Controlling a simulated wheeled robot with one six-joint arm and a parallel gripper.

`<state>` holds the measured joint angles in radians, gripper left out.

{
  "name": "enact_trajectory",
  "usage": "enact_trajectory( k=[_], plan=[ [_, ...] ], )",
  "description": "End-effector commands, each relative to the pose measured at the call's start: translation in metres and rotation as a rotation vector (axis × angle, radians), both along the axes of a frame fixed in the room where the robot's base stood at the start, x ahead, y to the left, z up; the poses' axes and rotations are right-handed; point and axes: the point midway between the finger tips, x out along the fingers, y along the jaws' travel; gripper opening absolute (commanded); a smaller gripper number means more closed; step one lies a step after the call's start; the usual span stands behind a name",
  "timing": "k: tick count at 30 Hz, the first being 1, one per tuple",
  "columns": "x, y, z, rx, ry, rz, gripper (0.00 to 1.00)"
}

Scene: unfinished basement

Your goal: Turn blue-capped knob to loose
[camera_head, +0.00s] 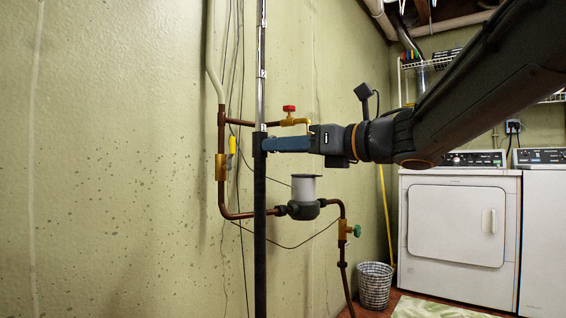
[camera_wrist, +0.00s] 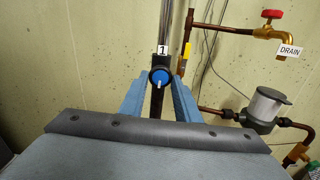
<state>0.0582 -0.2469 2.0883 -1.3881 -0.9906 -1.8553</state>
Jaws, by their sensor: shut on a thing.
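The blue-capped knob (camera_wrist: 158,77) shows in the wrist view, with a white pointer line aimed downward on its round face. It sits on an upright pole, below a tag marked "1" (camera_wrist: 162,50). The pole (camera_head: 260,205) is dark below and shiny metal above. My gripper (camera_wrist: 160,84) has one blue finger on each side of the knob and is shut on it. In the head view my gripper (camera_head: 270,144) reaches in from the right to the pole's collar. The knob itself is hidden there.
Copper pipes (camera_head: 222,150) run along the wall behind the pole. A red-handled drain valve (camera_head: 289,109), a meter (camera_head: 304,190) and a green-handled valve (camera_head: 357,231) are close by. A basket (camera_head: 375,286) and a white dryer (camera_head: 457,225) stand at right.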

Motion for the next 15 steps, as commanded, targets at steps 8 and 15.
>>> enact_trajectory(
  k=[8,15],
  plan=[
    [-0.0005,0.0009,-0.0022,-0.034,-0.039,0.004,0.07],
    [-0.0006,0.0009,-0.0014,-0.037,-0.043,0.004,0.07]
  ],
)
